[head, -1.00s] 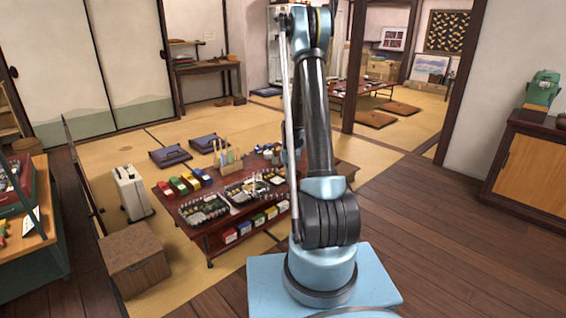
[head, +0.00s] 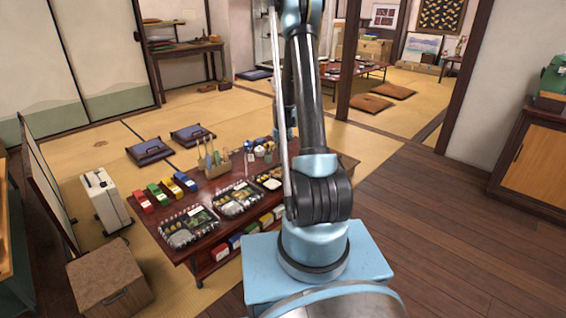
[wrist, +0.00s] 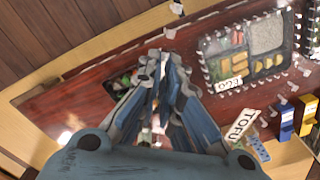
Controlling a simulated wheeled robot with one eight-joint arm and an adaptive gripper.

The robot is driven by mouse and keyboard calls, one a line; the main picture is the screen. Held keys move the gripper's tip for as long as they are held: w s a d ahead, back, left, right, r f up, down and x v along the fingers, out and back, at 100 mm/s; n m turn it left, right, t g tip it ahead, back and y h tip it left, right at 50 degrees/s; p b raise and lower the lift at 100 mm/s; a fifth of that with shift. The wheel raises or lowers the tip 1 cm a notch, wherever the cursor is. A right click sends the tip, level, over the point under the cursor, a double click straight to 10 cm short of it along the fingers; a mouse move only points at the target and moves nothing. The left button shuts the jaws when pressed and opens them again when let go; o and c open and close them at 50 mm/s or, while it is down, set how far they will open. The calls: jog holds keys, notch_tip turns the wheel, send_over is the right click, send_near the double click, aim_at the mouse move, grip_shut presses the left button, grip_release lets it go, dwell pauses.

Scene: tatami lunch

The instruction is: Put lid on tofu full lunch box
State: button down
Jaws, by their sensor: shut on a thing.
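My gripper (wrist: 160,62) is in the wrist view, its blue fingers close together over the low red-brown table (wrist: 75,98). It is shut on what looks like a clear lid (wrist: 170,34); only small white edge bits show, and its outline is hard to make out. A box with food (wrist: 122,82) lies partly hidden behind the fingers. A lunch box with an EGG label (wrist: 228,86) is to the right. In the head view, filled lunch boxes (head: 188,228) stand on the table, and my arm hides my gripper.
Coloured boxes (head: 160,193) line the table's left side, with more below the tabletop. A tool holder (head: 215,168) stands at the back. A white case (head: 104,202) and a brown box (head: 108,282) are on the left. The wooden floor (head: 430,240) at right is clear.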

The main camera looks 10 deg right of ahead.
jog(key=shift+w, duration=0.1)
jog(key=shift+w+a, duration=0.1)
jog(key=shift+a, duration=0.15)
jog(key=shift+w+f, duration=0.1)
jog(key=shift+w, duration=0.05)
jog(key=shift+w+d+f+m, duration=0.85)
jog(key=shift+w+f+m, duration=0.75)
jog(key=shift+f, duration=0.9)
jog(key=shift+w+d+f+m, duration=0.8)
jog(key=shift+w+f+m, duration=0.45)
jog(key=shift+f+m, duration=0.95)
jog(key=shift+w+d+f+m, duration=0.85)
jog(key=shift+w+f+m, duration=0.6)
jog(key=shift+f, duration=1.3)
jog(key=shift+s+f, duration=0.1)
jog(key=shift+f, duration=0.25)
jog(key=shift+f, duration=1.2)
